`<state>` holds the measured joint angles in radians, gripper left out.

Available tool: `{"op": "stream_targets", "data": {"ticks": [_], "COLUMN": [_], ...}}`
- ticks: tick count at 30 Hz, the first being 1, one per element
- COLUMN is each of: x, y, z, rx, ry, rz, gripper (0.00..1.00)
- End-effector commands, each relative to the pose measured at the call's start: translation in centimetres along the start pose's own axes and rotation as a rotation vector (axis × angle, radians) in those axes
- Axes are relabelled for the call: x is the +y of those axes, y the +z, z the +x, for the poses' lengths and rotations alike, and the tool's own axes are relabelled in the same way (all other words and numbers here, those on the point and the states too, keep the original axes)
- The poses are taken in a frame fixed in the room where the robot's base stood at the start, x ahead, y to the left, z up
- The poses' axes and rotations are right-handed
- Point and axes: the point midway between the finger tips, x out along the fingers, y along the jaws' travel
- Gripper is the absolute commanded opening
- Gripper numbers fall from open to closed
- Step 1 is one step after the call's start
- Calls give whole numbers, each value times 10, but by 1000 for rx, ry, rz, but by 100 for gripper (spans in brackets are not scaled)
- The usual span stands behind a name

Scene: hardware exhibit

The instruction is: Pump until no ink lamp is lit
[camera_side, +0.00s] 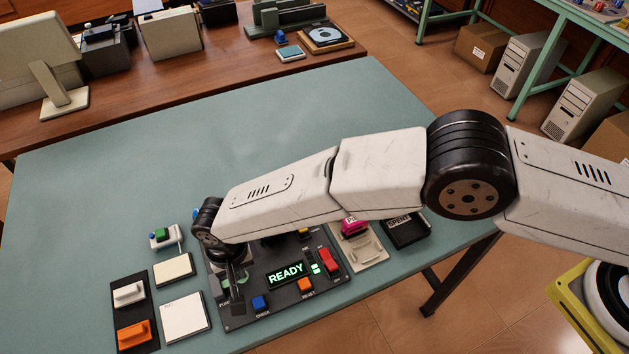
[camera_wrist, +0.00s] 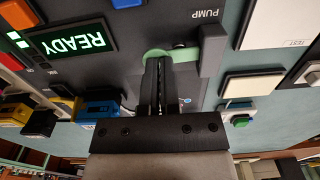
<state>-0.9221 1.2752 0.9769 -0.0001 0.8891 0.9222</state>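The dark control panel (camera_side: 268,318) lies on the teal table, with a display reading READY (camera_side: 286,274) in lit green. Small green lit lamps (camera_side: 315,268) sit beside the display; they also show in the wrist view (camera_wrist: 22,43). I cannot read their labels. The pump (camera_wrist: 185,54), a green rounded part by a dark block, sits beside the printed word PUMP in the wrist view. My gripper (camera_wrist: 158,92) has its fingers together with nothing visible between them, right over the pump's green part. It points down in the side view (camera_side: 238,300). Whether it touches the pump is unclear.
Blue (camera_side: 260,303), orange (camera_side: 305,285) and red (camera_side: 328,260) controls stand on the panel. White pads (camera_side: 185,317) and a green-button box (camera_side: 163,237) lie left. A pink-topped item (camera_side: 353,228) and a black SPENT tray (camera_side: 405,233) lie right. The table behind is clear.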

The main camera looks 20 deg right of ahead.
Motion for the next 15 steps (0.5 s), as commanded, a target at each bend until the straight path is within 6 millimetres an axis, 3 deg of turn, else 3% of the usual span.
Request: {"op": "stream_targets", "data": {"ticks": [15], "x": [0], "y": [0], "z": [-20], "rx": [0], "ry": [0], "rz": [0], "gripper": [0]}}
